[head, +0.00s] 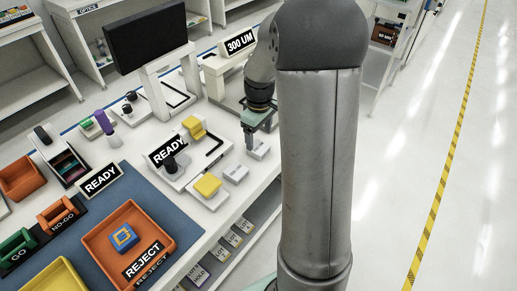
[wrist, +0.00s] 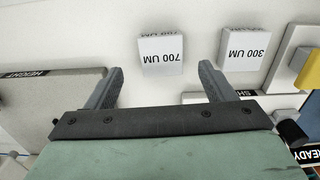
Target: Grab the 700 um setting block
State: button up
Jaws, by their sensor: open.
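The 700 um setting block is a small white block marked 700 UM; it lies ahead of the fingertips in the wrist view (wrist: 161,52). In the head view it is the white block (head: 259,149) just beside and below my gripper (head: 249,141), its label too small to read there. In the wrist view my gripper (wrist: 162,76) is open and empty, its two dark fingers spread wider than the block. The block lines up with the gap between them, and no contact shows.
A similar white block marked 300 UM (wrist: 245,50) sits to the right of it in the wrist view. A yellow block (head: 207,185) and a READY fixture (head: 170,172) stand nearby. A grey HEIGHT-labelled plate (wrist: 55,95) lies beside the left finger.

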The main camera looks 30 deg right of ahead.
aim_at(259, 147)
jog(key=shift+a+f+p, duration=0.1)
jog(key=shift+f+p, duration=0.25)
jog(key=shift+f, duration=2.05)
jog(key=c, duration=1.3)
jog(key=shift+o, duration=0.2)
jog(key=shift+r, duration=0.1)
